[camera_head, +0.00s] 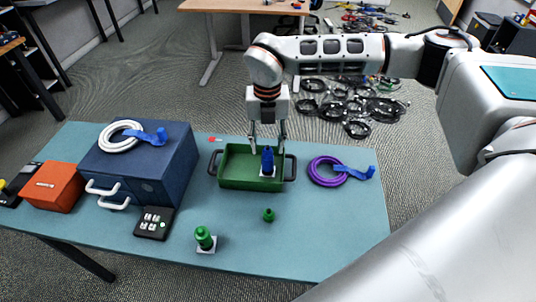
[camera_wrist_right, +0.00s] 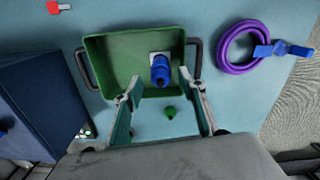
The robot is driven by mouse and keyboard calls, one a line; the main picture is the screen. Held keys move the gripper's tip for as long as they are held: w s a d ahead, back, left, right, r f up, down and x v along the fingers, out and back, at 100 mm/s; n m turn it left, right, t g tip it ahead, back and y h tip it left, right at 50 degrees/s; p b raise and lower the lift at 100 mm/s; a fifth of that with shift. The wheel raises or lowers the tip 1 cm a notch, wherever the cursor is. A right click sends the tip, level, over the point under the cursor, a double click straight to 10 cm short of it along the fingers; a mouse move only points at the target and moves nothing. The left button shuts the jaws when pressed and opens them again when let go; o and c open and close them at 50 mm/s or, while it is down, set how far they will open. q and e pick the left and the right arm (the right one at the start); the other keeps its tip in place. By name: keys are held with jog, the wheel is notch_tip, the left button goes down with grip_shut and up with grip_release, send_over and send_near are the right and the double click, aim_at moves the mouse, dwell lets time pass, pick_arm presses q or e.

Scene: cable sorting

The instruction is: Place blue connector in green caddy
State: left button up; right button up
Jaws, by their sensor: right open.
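The blue connector (camera_head: 267,160) stands upright on a white square base inside the green caddy (camera_head: 238,183), toward its right side. In the right wrist view the blue connector (camera_wrist_right: 160,72) shows inside the green caddy (camera_wrist_right: 112,45), clear of the caddy walls. My right gripper (camera_head: 267,140) comes down from above, over the caddy. Its fingers (camera_wrist_right: 165,95) are open and apart, with the connector beyond their tips and no contact visible in the wrist view. My left gripper is not in view.
A green connector (camera_head: 205,238) on a white base and a small green piece (camera_head: 269,215) stand in front of the caddy. A purple cable coil (camera_head: 325,172) lies to the right. A dark blue box (camera_head: 150,165), a black keypad (camera_head: 153,223) and an orange box (camera_head: 54,187) stand left.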

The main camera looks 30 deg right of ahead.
notch_tip(320, 180, up, 5)
jog(key=shift+r, duration=0.2)
dwell(0.6)
